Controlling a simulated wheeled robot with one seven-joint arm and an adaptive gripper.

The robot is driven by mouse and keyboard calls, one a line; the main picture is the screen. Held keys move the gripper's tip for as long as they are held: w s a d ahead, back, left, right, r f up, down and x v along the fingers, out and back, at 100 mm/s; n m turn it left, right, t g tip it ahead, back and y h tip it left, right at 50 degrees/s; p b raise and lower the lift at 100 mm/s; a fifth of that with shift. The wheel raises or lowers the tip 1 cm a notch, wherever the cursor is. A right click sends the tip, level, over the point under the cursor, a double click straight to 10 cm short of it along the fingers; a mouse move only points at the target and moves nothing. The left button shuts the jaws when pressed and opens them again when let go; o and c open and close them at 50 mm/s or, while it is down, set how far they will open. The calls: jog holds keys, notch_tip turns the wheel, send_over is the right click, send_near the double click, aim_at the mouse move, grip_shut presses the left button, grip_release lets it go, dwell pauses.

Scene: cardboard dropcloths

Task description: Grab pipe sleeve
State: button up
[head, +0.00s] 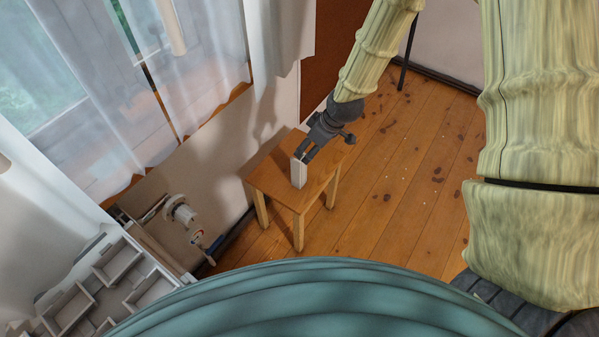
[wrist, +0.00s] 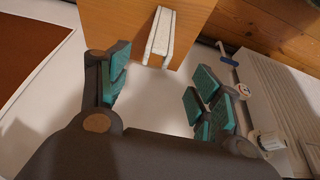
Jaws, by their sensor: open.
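The pipe sleeve (head: 299,173) looks like a narrow white block standing upright near the edge of a small wooden table (head: 268,180). In the wrist view the pale sleeve (wrist: 159,38) shows at the top middle, on the wooden top (wrist: 110,20). My gripper (head: 307,150) is at the sleeve's upper end in the head view. In the wrist view my open gripper (wrist: 160,90) has its teal-padded fingers spread to left and right, with the space between them empty and the sleeve ahead. I cannot tell whether a finger touches it.
Grey-white trays (head: 120,262) and a white round fitting (head: 180,209) lie at the left, below curtained windows. In the wrist view, a blue-handled tool (wrist: 226,54) lies at the right. The plank floor (head: 400,170) right of the table is mostly clear.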

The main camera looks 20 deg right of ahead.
send_near(300, 158)
notch_tip(300, 158, down, 3)
jog(key=a, duration=0.1)
jog(key=shift+a+x, duration=0.2)
jog(key=shift+x, duration=1.05)
jog(key=shift+a+x, duration=0.15)
jog(key=shift+x, duration=1.05)
jog(key=shift+r, duration=0.1)
jog(key=c, duration=0.9)
